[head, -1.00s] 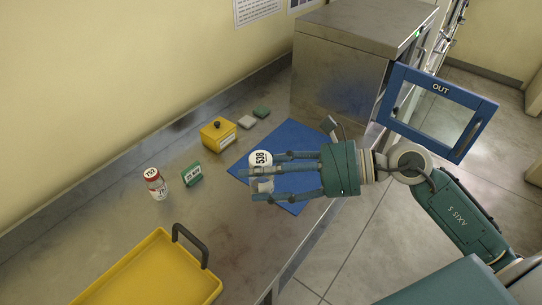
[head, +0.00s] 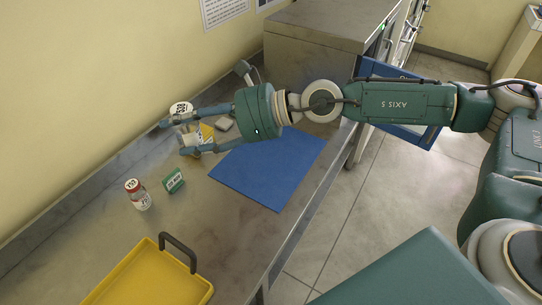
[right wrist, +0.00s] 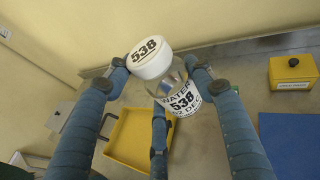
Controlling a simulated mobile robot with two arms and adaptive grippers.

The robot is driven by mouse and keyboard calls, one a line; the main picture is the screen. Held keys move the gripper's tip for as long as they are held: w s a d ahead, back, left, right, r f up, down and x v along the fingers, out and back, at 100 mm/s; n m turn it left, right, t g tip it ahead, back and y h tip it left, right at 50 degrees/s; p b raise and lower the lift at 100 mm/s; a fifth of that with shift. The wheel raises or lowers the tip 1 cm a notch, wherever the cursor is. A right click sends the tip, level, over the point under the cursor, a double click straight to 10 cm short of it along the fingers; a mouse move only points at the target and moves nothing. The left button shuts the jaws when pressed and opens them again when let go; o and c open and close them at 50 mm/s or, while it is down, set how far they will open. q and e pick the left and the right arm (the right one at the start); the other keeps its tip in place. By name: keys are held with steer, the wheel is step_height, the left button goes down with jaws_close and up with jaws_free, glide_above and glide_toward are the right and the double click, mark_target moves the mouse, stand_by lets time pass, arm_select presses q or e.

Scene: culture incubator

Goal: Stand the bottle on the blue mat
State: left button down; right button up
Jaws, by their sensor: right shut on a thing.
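The bottle, with a white cap marked 538 (head: 180,108), is held in my right gripper (head: 178,136) at the back left of the blue mat (head: 268,168), off the mat. In the right wrist view the bottle's clear body and its WATER 538 label (right wrist: 183,100) show between the blue fingers, which are shut on it. The bottle looks tilted there. Its base is partly hidden by a finger, and I cannot tell its height above the bench. The mat is bare where it shows. My left gripper is not in view.
A yellow box (right wrist: 293,74) is near the wall, partly hidden by my gripper in the head view. A yellow tray (head: 150,278) is at the front. A steel incubator (head: 318,30) stands behind.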

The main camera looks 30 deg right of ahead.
steer(key=shift+w+d, duration=0.3)
steer(key=shift+w, duration=0.45)
steer(key=w+d+f+m+t+h, duration=0.1)
steer(key=w+d, duration=0.1)
steer(key=d, duration=0.1)
steer(key=w+d+f+m+t+h+p, duration=0.1)
steer(key=w+d+f, duration=0.1)
steer(key=d, duration=0.1)
steer(key=w+d+f+m+t+h, duration=0.1)
steer(key=w+d+f+m, duration=0.1)
steer(key=w, duration=0.1)
steer(key=shift+w+d+t+h+p, duration=0.1)
steer(key=shift+d+t+h+p, duration=0.2)
steer(key=shift+d, duration=0.1)
steer(key=m+t+h+b, duration=0.3)
steer(key=m+h+b, duration=0.1)
glide_above(265, 164)
step_height(265, 164, down, 19)
steer(key=shift+f, duration=2.15)
steer(key=shift+b, duration=0.3)
